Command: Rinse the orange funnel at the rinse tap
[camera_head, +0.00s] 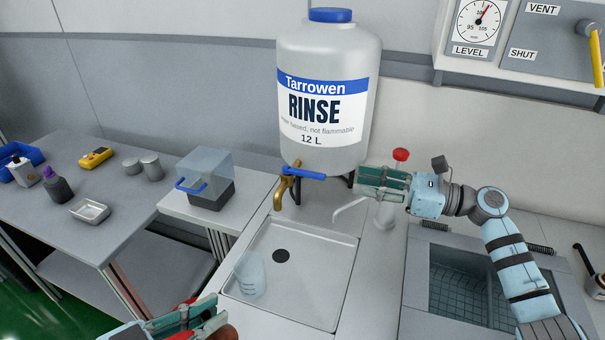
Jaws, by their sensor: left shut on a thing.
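The rinse tap (282,190) is a brass spigot with a blue lever (305,174), under a large translucent rinse container (325,95). My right gripper (360,183) is to the right of the lever, its fingers pointing left toward it. I cannot tell whether its jaws are open or whether it touches the lever. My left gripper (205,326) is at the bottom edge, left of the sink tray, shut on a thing. Only a small reddish-brown part (229,334) shows there, seemingly the orange funnel; the rest is out of the picture. No water stream is visible.
A red-topped bottle (387,210) with a spout stands behind my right gripper. A clear box with a blue handle (208,165) stands left. A sunken basin (470,290) lies right.

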